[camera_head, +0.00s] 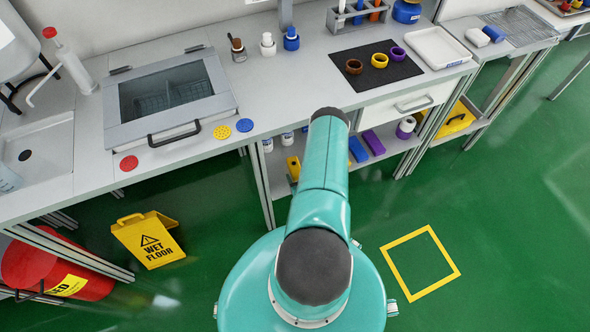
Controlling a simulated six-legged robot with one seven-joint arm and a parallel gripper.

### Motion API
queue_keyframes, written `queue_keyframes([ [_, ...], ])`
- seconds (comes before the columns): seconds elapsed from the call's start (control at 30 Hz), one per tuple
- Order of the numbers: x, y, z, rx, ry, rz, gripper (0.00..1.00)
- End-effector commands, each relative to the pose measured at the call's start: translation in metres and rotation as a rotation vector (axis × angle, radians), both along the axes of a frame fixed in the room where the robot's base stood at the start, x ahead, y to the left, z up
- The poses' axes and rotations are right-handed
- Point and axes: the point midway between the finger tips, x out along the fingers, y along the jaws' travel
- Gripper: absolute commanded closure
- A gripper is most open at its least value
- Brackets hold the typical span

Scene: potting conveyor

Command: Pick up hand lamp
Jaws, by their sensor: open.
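I cannot make out a hand lamp for certain in the head view. A yellow object (293,168) stands on the shelf under the bench, just left of my arm, partly hidden and too small to identify. Another yellow item (457,118) with a dark part sits on the lower shelf at the right. My teal arm rises through the middle of the view and reaches over the bench front. My gripper does not show, so its place relative to these things cannot be told.
The grey bench (290,95) runs across the back, with a lidded basin (165,95), a black mat (375,66) with three rings, and a white tray (437,47). A yellow wet-floor sign (147,238) and a red bin (55,265) stand at left.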

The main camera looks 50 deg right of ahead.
Motion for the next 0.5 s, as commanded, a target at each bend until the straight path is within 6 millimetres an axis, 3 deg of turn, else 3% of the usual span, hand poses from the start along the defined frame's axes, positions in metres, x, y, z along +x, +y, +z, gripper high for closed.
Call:
queue_keyframes([
  [0.2, 0.027, -0.015, -0.012, -0.001, 0.000, 0.001, 0.29],
  [0.47, 0.031, -0.018, -0.013, -0.001, 0.000, 0.001, 0.29],
  [0.5, 0.031, -0.018, -0.013, -0.001, 0.000, 0.001, 0.33],
])
